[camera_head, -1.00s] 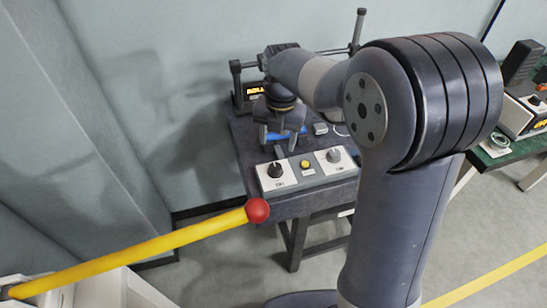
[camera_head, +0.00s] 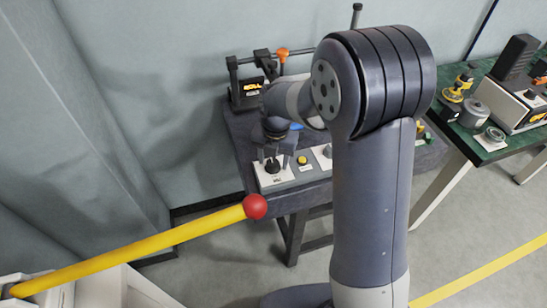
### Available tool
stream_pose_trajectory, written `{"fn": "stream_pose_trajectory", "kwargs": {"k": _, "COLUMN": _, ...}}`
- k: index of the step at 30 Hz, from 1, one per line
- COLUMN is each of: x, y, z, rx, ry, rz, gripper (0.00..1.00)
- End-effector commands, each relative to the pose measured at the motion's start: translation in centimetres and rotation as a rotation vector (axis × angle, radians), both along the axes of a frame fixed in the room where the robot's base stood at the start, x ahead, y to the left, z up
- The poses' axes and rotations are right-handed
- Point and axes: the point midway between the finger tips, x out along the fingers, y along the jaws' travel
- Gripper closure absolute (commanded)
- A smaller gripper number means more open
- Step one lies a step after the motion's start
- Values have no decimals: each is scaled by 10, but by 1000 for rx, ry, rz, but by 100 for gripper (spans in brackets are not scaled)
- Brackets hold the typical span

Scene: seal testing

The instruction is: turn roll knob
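A control panel (camera_head: 310,175) lies at the front of the dark table. A black knob (camera_head: 272,167) sits on its left white plate, and another knob (camera_head: 328,152) on its right plate is partly hidden by my arm. The small labels are too blurred to tell which is the roll knob. My gripper (camera_head: 273,158) points down at the left knob with its fingers apart. The knob shows between and just below the fingertips; I cannot tell whether they touch it.
A yellow button (camera_head: 303,160) sits between the knobs. A yellow bar with a red ball end (camera_head: 255,207) juts in front. A green table (camera_head: 490,144) with equipment stands right.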

Motion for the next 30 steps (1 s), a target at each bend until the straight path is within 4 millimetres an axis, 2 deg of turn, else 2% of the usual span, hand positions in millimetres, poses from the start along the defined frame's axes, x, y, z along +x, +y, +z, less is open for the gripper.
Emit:
{"fn": "stream_pose_trajectory", "kwargs": {"k": 2, "x": 0, "y": 0, "z": 0, "rx": 0, "ry": 0, "rz": 0, "gripper": 57}}
{"fn": "stream_pose_trajectory", "kwargs": {"k": 14, "x": 0, "y": 0, "z": 0, "rx": 0, "ry": 0, "rz": 0, "gripper": 89}}
{"fn": "stream_pose_trajectory", "kwargs": {"k": 23, "x": 0, "y": 0, "z": 0, "rx": 0, "ry": 0, "rz": -39, "gripper": 89}}
{"fn": "stream_pose_trajectory", "kwargs": {"k": 30, "x": 0, "y": 0, "z": 0, "rx": 1, "ry": -1, "rz": -176, "gripper": 89}}
